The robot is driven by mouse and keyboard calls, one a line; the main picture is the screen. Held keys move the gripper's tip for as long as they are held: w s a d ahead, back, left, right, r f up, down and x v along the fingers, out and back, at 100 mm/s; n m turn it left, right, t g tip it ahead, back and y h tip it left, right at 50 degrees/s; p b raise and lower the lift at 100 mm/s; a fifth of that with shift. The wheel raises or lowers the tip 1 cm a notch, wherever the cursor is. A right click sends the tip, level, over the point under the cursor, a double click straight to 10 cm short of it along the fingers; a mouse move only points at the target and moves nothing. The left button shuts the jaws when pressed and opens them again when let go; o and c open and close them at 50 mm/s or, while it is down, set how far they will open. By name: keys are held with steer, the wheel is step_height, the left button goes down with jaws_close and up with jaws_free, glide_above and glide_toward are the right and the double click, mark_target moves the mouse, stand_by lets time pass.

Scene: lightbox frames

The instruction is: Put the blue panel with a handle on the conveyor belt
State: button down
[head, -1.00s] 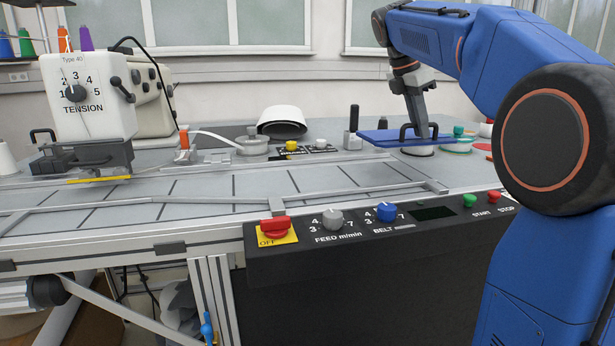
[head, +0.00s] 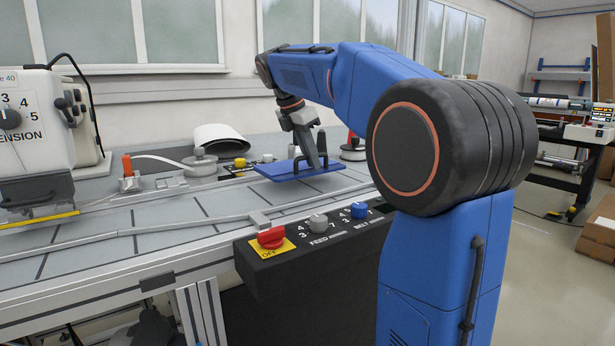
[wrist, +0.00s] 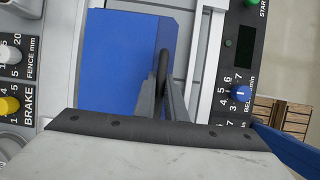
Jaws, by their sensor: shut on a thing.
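The blue panel (head: 280,173) is a flat plate with a dark upright handle (head: 297,160). My gripper (head: 322,162) is shut on this handle and holds the panel roughly level. In the head view the panel overlaps the far right part of the grey conveyor belt (head: 180,214) with dark cross lines. I cannot tell whether it touches the belt or hovers just above. In the wrist view the panel (wrist: 112,60) lies left of my gripper fingers (wrist: 170,95), and the handle (wrist: 162,65) stands between them. My wrist hides the panel's near part.
A black control box (head: 300,240) with a red switch and knobs runs along the front edge. Rails (head: 110,237) border the belt. Fence and brake knobs (wrist: 8,104) lie left of the panel in the wrist view. A white tension machine (head: 35,125) stands at left.

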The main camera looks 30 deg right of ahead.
mark_target(311, 170)
steer(key=shift+f, duration=2.4)
steer(key=c, duration=1.8)
jaws_free()
steer(key=v, duration=1.2)
